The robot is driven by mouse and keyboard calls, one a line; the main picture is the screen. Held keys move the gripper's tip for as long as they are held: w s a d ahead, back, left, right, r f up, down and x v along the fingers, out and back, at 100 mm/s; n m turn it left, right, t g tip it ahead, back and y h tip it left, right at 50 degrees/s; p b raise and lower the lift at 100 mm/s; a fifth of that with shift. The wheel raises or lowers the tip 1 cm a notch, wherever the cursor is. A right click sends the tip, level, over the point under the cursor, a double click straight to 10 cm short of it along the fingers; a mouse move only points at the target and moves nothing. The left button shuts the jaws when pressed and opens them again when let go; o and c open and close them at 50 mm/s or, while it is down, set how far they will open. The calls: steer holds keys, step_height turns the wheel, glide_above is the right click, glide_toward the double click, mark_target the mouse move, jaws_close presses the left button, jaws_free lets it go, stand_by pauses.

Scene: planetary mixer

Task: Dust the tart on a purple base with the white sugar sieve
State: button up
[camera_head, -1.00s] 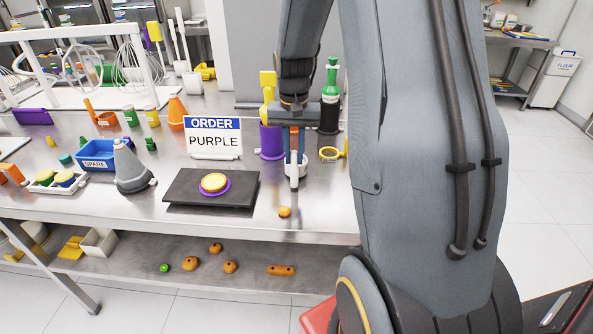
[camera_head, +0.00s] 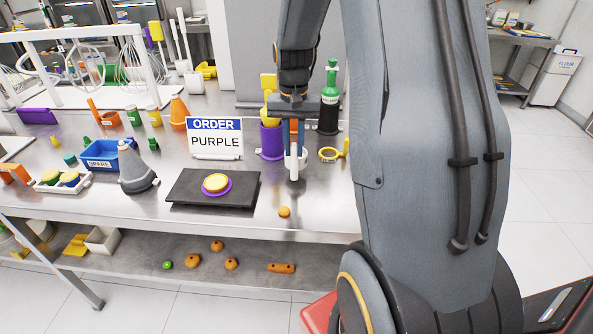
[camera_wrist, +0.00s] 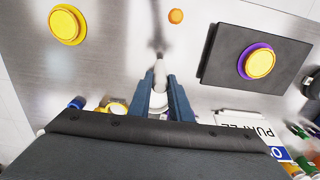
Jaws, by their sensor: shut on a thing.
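The tart on a purple base (camera_head: 216,184) lies on a dark square board near the table's front; it also shows in the wrist view (camera_wrist: 259,63). My gripper (camera_head: 295,152) is to the right of the board, pointing down. It is shut on a white tool, the sugar sieve (camera_head: 292,165), which is upright and partly hidden by the fingers. In the wrist view the white sieve (camera_wrist: 159,76) sits between the blue fingertips (camera_wrist: 160,92). Whether it touches the table is hard to tell.
The ORDER PURPLE sign (camera_head: 215,139) stands behind the board (camera_head: 183,192). A purple container (camera_head: 271,140) and a green-topped bottle (camera_head: 329,95) stand behind my gripper. An orange ball (camera_head: 284,212) lies in front. Another yellow tart (camera_wrist: 67,25) shows in the wrist view. A grey cone (camera_head: 134,170) stands left.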

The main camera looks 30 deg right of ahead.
steer(key=shift+r, duration=0.5)
steer(key=shift+r+p, duration=0.1)
steer(key=shift+p, duration=0.2)
steer(key=shift+r+p, duration=1.4)
steer(key=shift+r, duration=0.35)
steer(key=shift+r+p, duration=1.4)
steer(key=shift+r, duration=0.2)
steer(key=shift+w+a, duration=0.2)
steer(key=shift+a, duration=0.85)
steer(key=shift+w+a, duration=0.15)
steer(key=shift+a, duration=0.9)
steer(key=shift+a+p, duration=0.1)
steer(key=shift+p, duration=0.2)
